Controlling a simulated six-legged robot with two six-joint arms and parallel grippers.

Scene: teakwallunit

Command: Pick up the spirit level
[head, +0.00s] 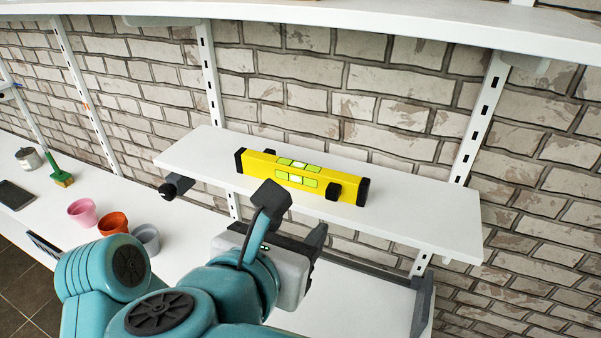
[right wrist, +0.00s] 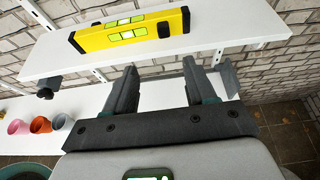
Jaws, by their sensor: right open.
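The yellow spirit level (head: 297,180) with black end caps and green vials lies on a white wall shelf (head: 430,213). It also shows in the right wrist view (right wrist: 100,38), near the top, beyond my fingers. My right gripper (head: 292,215) is in front of the level, near the shelf's front edge. It is open and empty, with its two fingers apart (right wrist: 160,85) and pointing toward the shelf. The fingers look apart from the level. My left gripper is not in view.
A lower white counter (head: 190,222) holds pink (head: 82,212), orange (head: 112,223) and grey (head: 146,238) pots, a green brush (head: 60,174) and a dark flat object (head: 14,195). An upper shelf (head: 400,30) runs above the level. A brick wall (head: 330,107) stands behind.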

